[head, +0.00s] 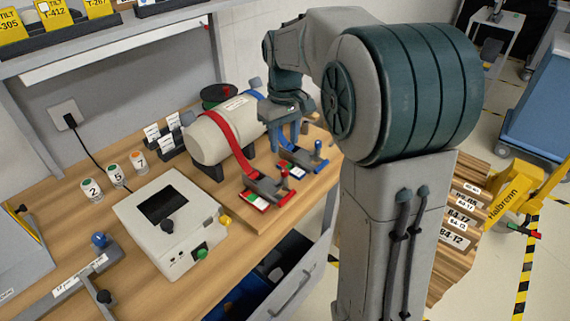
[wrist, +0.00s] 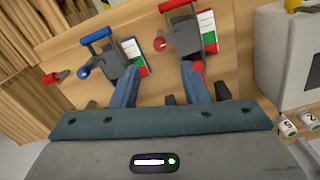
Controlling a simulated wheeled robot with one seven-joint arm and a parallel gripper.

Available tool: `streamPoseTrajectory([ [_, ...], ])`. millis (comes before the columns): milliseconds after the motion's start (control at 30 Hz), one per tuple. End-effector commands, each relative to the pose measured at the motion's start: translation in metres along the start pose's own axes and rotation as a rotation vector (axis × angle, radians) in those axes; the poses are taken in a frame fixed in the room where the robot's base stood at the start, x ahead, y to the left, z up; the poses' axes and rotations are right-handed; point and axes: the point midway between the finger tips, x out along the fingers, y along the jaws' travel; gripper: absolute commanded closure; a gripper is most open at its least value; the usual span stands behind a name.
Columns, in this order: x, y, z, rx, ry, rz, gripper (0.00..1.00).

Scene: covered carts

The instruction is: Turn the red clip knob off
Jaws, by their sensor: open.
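The red clip (head: 265,187) sits on the wooden board at the end of a red strap around a grey cylinder. In the wrist view the red clip (wrist: 184,38) has a red handle bar and a small red knob (wrist: 159,44), with a white, green and red card (wrist: 208,32) beside it. My gripper (head: 288,142) is open and empty, its blue fingers pointing down over the board. In the wrist view the gripper (wrist: 160,70) has its fingers apart, with the red knob just beyond the gap between the tips. The knob's exact setting is unclear.
The blue clip (head: 300,158) with its blue knob (wrist: 84,72) and card (wrist: 134,55) stands close beside the red clip. The grey cylinder (head: 212,138) lies behind. A white box with a dark screen (head: 164,205) and numbered cans (head: 92,189) are left.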

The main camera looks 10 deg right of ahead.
Motion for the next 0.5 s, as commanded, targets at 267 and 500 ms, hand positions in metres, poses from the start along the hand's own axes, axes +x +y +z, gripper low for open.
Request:
streamPoseTrajectory([
  [267,0.058,0.0,0.001,0.001,-0.003,-0.001,0.59],
  [500,0.083,0.0,0.001,0.001,-0.001,0.0,0.59],
])
